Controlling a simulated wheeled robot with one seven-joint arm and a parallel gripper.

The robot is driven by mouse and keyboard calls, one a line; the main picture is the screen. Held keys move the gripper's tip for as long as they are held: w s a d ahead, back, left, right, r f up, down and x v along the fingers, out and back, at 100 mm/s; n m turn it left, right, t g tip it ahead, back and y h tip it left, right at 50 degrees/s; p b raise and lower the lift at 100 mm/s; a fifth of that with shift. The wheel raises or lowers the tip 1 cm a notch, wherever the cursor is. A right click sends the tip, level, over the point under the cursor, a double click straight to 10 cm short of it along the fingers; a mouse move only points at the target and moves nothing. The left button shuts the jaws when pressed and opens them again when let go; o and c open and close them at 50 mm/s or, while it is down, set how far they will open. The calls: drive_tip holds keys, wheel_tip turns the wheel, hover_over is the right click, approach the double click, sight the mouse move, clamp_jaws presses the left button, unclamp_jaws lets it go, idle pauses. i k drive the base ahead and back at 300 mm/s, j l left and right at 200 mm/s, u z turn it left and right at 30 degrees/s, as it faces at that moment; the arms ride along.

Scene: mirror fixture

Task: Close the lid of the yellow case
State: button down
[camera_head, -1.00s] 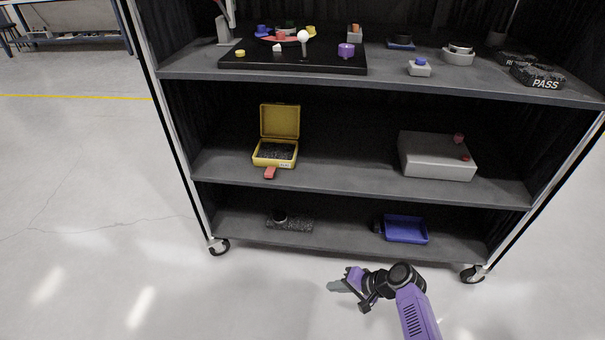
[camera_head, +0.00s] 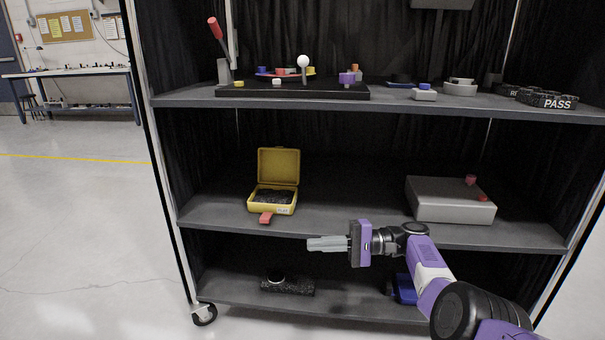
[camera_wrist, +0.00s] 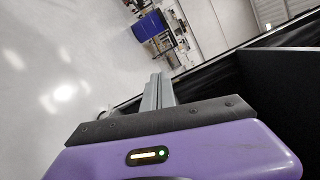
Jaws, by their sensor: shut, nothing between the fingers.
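The yellow case (camera_head: 272,207) stands on the middle shelf, left of centre. Its lid (camera_head: 278,166) is open and stands upright at the back. Dark contents show inside the case. A red tab (camera_head: 266,217) lies at its front, at the shelf edge. My gripper (camera_head: 310,244) is in front of the shelf, lower right of the case and apart from it. Its fingers point left in the head view and are shut with nothing between them. In the wrist view the fingers (camera_wrist: 158,90) show together, and the case is not seen.
A grey box (camera_head: 448,203) with red knobs stands right on the middle shelf (camera_head: 345,215). The top shelf holds a black board (camera_head: 295,91) and several small items. Below are a dark object (camera_head: 288,287) and a blue tray (camera_head: 405,289). The middle shelf is clear between case and box.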

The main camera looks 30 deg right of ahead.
sight(277, 165)
drive_tip(key=i+l, duration=1.2)
drive_tip(key=l, duration=0.1)
